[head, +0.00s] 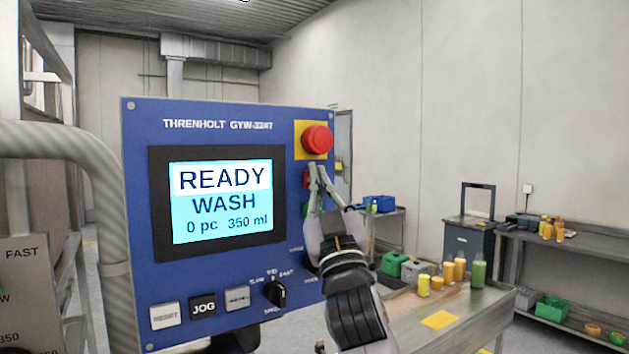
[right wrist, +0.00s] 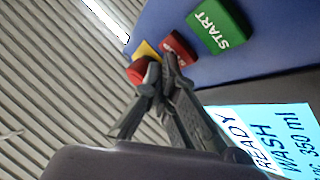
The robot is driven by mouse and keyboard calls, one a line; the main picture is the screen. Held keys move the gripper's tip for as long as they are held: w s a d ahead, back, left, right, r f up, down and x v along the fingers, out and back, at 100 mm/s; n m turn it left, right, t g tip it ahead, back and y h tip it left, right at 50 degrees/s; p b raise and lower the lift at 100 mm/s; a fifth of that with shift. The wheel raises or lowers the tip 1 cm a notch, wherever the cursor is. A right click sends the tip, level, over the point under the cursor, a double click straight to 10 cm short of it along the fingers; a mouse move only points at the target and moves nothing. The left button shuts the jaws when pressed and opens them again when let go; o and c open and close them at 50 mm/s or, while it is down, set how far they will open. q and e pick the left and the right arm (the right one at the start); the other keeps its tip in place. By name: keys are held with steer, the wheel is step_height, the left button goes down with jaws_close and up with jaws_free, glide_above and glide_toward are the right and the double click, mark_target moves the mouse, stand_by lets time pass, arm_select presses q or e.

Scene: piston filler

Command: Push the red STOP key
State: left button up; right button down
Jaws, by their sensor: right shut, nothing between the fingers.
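The red STOP key (head: 306,179) is on the right side of the blue control panel (head: 140,200), partly hidden by my right gripper. In the right wrist view the red key (right wrist: 180,46) sits between the green START key (right wrist: 217,27) and the red mushroom button (right wrist: 138,72). My right gripper (head: 317,169) is shut and empty. Its fingertips (right wrist: 170,60) are at or very near the red key's edge; I cannot tell whether they touch. My left gripper is not in view.
The red mushroom button on its yellow plate (head: 302,152) is just above the fingertips. The screen (head: 222,202) reads READY, WASH, 0 pc, 350 ml. RESET (head: 165,316), JOG (head: 203,306) and a black selector knob (head: 275,293) line the bottom. A bench with bottles stands at right.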

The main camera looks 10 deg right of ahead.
stand_by(0.4)
steer(key=shift+s+d, duration=0.25)
steer(key=shift+s, duration=0.45)
steer(key=shift+s+d+p, duration=0.2)
steer(key=shift+s+d, duration=0.1)
steer(key=shift+s, duration=0.5)
steer(key=shift+s+d+p, duration=0.25)
steer(key=shift+s, duration=0.5)
steer(key=shift+s+d+p, duration=0.2)
steer(key=shift+s+d, duration=0.1)
steer(key=shift+s, duration=0.5)
